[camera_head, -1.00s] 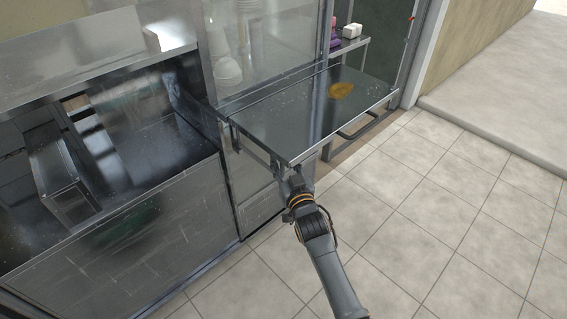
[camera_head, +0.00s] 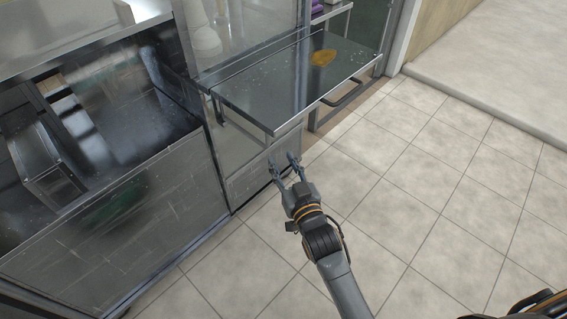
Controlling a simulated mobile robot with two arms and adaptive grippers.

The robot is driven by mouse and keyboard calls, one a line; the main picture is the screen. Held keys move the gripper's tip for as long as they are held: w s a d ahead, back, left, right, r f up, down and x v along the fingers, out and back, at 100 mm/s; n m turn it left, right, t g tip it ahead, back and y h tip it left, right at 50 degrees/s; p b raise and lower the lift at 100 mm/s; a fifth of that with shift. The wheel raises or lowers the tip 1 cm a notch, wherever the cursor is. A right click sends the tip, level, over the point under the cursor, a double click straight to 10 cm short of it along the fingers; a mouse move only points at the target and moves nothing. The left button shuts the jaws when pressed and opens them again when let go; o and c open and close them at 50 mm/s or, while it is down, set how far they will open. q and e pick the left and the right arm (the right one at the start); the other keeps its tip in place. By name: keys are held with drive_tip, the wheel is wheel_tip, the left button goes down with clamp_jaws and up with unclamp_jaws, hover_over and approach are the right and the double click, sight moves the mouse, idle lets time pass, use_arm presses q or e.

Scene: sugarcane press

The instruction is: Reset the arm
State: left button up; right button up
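The arm runs from the gripper down to the bottom edge, over the tiled floor.
An orange-brown patch or flat piece (camera_head: 323,57) lies on the shelf. A metal counter with a sunken, glass-fronted bay (camera_head: 110,200) fills the left. A metal bar (camera_head: 350,95) hangs under the shelf. The tiled floor (camera_head: 430,190) at right is open.

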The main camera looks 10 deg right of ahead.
idle(0.3)
drive_tip(key=s+d+f+g, duration=0.1)
drive_tip(key=s+f+g, duration=0.3)
drive_tip(key=f, duration=0.8)
drive_tip(key=s+d+f+g+h, duration=0.1)
drive_tip(key=s+f+g, duration=0.1)
drive_tip(key=s+f, duration=0.65)
drive_tip(key=s+d+f+g, duration=0.1)
drive_tip(key=s+f+g, duration=0.2)
drive_tip(key=f, duration=1.1)
drive_tip(key=s+d+f+g, duration=0.2)
drive_tip(key=s+f, duration=0.3)
drive_tip(key=s, duration=0.5)
drive_tip(key=s+d+f+g+h, duration=0.1)
drive_tip(key=s+d+f+g, duration=0.2)
drive_tip(key=s, duration=0.7)
drive_tip(key=s+d+f+g+h, duration=0.1)
drive_tip(key=s+d+f+g, duration=0.1)
drive_tip(key=s+d+f, duration=0.4)
drive_tip(key=s+f, duration=0.3)
drive_tip(key=s, duration=0.2)
drive_tip(key=shift+n+g, duration=0.3)
drive_tip(key=shift+g, duration=0.1)
